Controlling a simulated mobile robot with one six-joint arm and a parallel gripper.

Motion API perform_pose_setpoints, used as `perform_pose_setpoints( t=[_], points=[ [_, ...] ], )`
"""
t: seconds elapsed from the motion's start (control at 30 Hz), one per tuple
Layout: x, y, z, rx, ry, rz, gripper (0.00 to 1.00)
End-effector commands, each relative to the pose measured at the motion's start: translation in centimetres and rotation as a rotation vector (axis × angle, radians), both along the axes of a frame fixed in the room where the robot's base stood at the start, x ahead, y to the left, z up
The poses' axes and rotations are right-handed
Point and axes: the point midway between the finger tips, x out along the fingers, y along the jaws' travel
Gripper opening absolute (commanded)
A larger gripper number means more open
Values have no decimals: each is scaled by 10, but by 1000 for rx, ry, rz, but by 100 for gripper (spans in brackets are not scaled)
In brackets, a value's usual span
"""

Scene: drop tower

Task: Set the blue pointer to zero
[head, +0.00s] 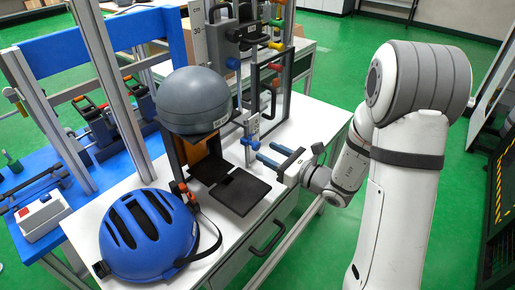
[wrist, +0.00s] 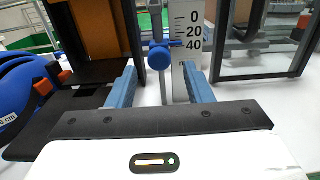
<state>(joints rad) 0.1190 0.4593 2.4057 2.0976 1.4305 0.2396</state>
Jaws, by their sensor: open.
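The blue pointer (wrist: 161,57) has a round knob and stands beside a white scale (wrist: 188,27) marked 0, 20 and 40. Its arm reaches the scale at about the 40 mark, below the 0. In the head view the blue pointer (head: 250,142) sits on the tower's post, with the small scale plate (head: 254,125) just above and right of it. My gripper (wrist: 162,78) is open and empty, with its two blue fingers apart. The knob appears between the fingers and beyond them. In the head view my gripper (head: 267,153) is just right of the pointer, apparently not touching it.
A grey headform (head: 194,100) hangs over black plates (head: 240,190). A blue helmet (head: 150,235) lies on the white table at the front left. Green floor is free at the right.

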Motion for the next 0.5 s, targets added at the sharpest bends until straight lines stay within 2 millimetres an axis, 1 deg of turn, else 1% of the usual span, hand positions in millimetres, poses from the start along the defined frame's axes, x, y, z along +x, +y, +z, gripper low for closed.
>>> perform_pose_setpoints(
  t=[0.03,0.2,0.33,0.5],
  points=[
    [5,9,0,0,-2,6,46],
    [21,30,0,-1,-1,6,46],
    [29,39,0,-2,-1,4,46],
    [33,43,0,-1,0,2,46]
  ],
)
